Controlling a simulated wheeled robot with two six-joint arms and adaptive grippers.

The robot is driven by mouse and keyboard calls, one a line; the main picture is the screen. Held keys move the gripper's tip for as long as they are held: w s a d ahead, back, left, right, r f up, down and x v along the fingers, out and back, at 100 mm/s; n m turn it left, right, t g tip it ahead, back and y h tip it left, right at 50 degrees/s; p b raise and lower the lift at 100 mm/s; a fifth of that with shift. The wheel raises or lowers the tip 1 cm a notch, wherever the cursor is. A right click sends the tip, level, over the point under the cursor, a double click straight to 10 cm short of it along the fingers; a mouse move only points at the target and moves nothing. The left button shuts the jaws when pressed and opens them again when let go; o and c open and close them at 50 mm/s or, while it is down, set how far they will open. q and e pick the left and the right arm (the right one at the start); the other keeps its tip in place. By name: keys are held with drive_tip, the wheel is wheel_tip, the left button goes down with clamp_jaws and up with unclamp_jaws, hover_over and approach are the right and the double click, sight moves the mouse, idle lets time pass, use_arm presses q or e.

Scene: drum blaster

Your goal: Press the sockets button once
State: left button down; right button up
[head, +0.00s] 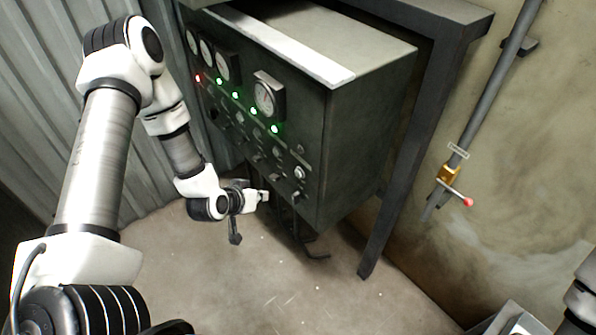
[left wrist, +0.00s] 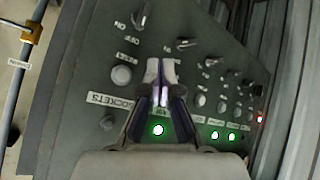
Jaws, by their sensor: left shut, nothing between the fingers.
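The dark control panel (head: 325,150) has a row of round buttons and switches under its lights. The sockets button (left wrist: 122,75) is a pale round button above the SOCKETS label (left wrist: 110,102) in the left wrist view, with a RESET label beside it. In the head view it appears to be the pale button (head: 299,173) at the panel's right end. My left gripper (head: 264,196) is shut and empty, low in front of the panel, left of and below that button. Its fingertips (left wrist: 161,66) show to the right of the button in the left wrist view, apart from it in the picture.
Dark frame legs (head: 375,235) stand at the panel's right. A pipe with a brass valve (head: 449,174) runs along the right wall. Corrugated metal (head: 130,190) is at the left. The floor in front is mostly clear. Part of my right arm shows at the lower right.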

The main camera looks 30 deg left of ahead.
sight(299, 173)
use_arm(q)
drive_tip(key=w+d+b, duration=0.3)
drive_tip(key=w+b, duration=0.1)
drive_tip(key=w, duration=0.4)
drive_tip(key=shift+d, duration=0.15)
idle(1.3)
drive_tip(key=shift+w+d, duration=0.2)
drive_tip(key=shift+w, duration=0.15)
drive_tip(key=shift+w+d+b, duration=0.15)
drive_tip(key=shift+w+b, duration=0.2)
drive_tip(key=shift+w, duration=0.1)
idle(0.5)
drive_tip(key=shift+s+r, duration=0.1)
drive_tip(key=shift+s+a, duration=0.35)
drive_tip(key=shift+s, duration=0.4)
drive_tip(key=shift+p, duration=0.3)
